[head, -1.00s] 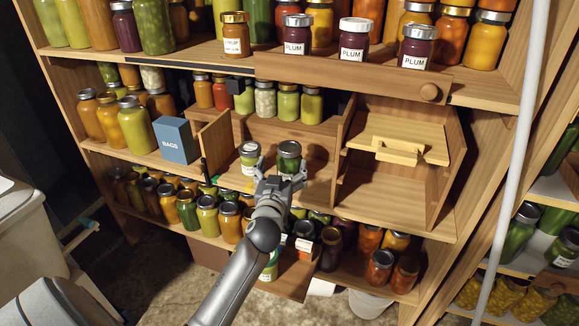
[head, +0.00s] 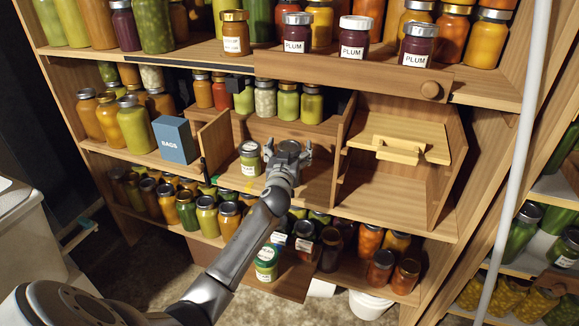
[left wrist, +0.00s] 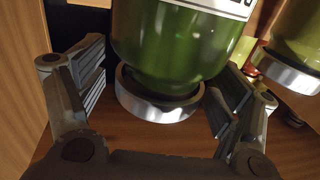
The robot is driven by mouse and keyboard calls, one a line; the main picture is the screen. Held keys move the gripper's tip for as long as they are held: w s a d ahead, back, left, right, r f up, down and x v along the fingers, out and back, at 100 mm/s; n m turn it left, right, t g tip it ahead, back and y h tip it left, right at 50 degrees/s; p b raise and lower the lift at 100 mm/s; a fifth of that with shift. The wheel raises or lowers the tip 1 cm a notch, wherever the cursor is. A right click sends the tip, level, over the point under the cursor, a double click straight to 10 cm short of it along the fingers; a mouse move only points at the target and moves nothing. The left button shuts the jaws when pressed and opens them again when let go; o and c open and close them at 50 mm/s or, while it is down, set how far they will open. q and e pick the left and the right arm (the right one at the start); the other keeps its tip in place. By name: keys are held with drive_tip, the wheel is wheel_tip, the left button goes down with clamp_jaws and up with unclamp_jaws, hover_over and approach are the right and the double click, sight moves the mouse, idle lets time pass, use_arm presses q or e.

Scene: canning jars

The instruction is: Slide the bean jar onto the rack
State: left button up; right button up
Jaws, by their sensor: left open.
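A dark green jar (head: 290,146) with a silver lid stands in the middle shelf bay, mostly hidden by my left gripper (head: 287,153). In the left wrist view this green jar (left wrist: 178,42) appears upside down, with part of a white label, between the two spread fingers. The left gripper is open around it, and I cannot tell whether either finger touches it. A paler labelled jar (head: 250,160) stands just left of it. I cannot read which jar is labelled beans. My right gripper is out of view.
A blue BAGS box (head: 176,141) and a wooden divider (head: 215,141) stand left of the bay. A tilted wooden panel with a handle (head: 398,150) is at right. Several jars (head: 287,103) stand behind. A pale pole (head: 512,170) crosses the right side.

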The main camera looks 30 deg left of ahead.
use_arm(q)
clamp_jaws()
drive_tip(key=shift+r, duration=0.15)
idle(0.6)
